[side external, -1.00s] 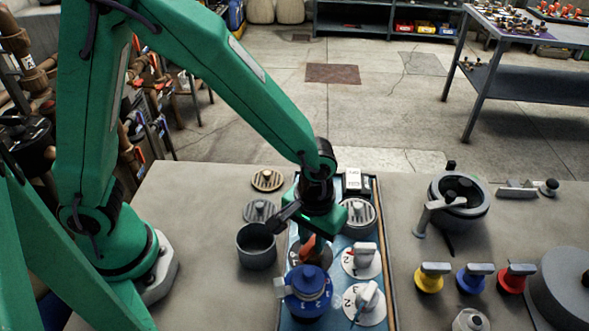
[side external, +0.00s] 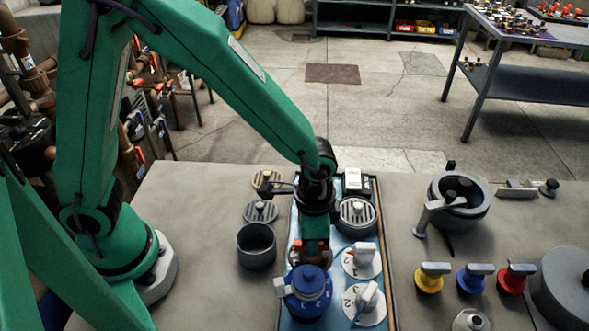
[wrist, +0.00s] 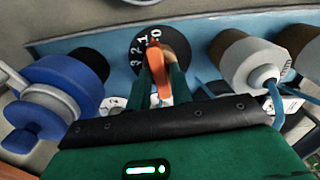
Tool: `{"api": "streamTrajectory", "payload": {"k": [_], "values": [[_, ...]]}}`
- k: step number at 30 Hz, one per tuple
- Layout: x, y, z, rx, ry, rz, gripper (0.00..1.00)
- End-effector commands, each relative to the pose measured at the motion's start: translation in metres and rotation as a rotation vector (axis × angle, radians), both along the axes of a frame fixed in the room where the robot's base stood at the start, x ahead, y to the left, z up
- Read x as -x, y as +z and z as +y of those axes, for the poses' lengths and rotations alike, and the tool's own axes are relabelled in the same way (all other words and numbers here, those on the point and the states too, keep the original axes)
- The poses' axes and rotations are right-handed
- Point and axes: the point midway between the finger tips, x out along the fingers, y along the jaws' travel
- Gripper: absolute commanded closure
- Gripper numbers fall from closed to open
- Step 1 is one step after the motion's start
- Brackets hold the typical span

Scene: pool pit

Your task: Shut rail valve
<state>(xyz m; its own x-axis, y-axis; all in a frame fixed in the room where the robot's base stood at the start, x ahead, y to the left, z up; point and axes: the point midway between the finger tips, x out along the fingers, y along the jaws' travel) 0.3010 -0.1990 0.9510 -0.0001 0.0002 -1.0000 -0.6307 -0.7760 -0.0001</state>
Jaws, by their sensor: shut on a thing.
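A valve with an orange lever (wrist: 163,88) and a black dial (wrist: 136,62) numbered 0 to 3 is fixed to a blue board (wrist: 210,38). My gripper (wrist: 160,76) is shut on the orange lever, one green finger on each side. The lever's far end lies close to the 0 mark. In the side view my gripper (side external: 311,246) reaches down over the board, just behind the blue valve, and hides most of the dial.
A blue valve (side external: 306,290) stands in front of my gripper. Two white-handled valves (side external: 362,258) (side external: 364,302) sit to the right. A grey cup (side external: 256,246) stands left of the board. Yellow, blue and red valves (side external: 471,279) are farther right.

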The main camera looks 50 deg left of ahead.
Motion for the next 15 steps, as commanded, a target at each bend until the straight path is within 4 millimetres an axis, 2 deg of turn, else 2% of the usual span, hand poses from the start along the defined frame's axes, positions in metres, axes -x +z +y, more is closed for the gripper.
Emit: {"api": "streamTrajectory", "payload": {"k": [6,15], "values": [[0.0,0.0011,0.0,0.0,-0.118,0.0,1.0],[-0.0002,0.0011,-0.0001,0.001,-0.174,-0.001,1.0]]}}
